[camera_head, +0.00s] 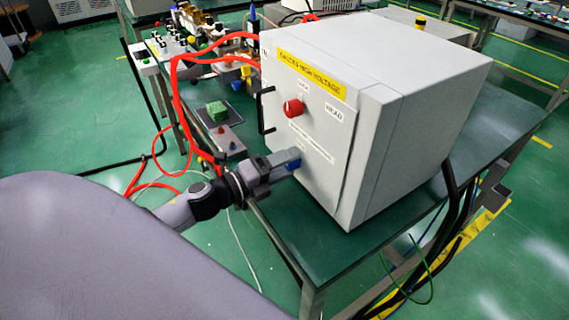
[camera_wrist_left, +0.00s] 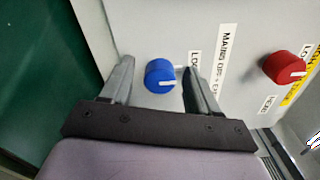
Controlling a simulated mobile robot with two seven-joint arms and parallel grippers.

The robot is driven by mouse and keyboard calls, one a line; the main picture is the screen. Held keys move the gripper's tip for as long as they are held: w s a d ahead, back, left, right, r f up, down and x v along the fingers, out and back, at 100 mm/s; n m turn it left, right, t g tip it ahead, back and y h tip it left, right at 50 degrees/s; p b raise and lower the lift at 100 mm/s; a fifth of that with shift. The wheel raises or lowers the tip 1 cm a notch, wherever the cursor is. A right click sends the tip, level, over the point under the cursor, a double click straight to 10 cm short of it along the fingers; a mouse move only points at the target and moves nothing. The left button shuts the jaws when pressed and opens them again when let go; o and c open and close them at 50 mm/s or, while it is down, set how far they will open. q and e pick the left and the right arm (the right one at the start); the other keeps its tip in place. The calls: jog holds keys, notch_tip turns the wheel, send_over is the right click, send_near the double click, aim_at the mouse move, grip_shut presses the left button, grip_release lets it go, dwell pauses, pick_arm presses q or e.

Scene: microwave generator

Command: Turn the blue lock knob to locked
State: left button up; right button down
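The blue lock knob (camera_wrist_left: 160,76) is on the light grey front panel of the cabinet (camera_head: 420,100). Its white mark points right in the left wrist view, towards a partly hidden label starting "LO". In the head view only a bit of blue (camera_head: 294,165) shows beside my fingers. My left gripper (camera_head: 284,160) is at the lower part of the panel. In the left wrist view its two fingers (camera_wrist_left: 160,88) are open, one on each side of the blue knob, with a gap on both sides. My right gripper is not in view.
A red knob (camera_head: 293,108) sits higher on the panel, below a yellow high-voltage label (camera_head: 312,76). A black handle (camera_head: 266,110) stands out at the panel's left edge.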

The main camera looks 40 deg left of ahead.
pick_arm(q)
jog(key=shift+s, duration=0.1)
jog(key=shift+b+v, duration=0.5)
jog(key=shift+v, duration=2.95)
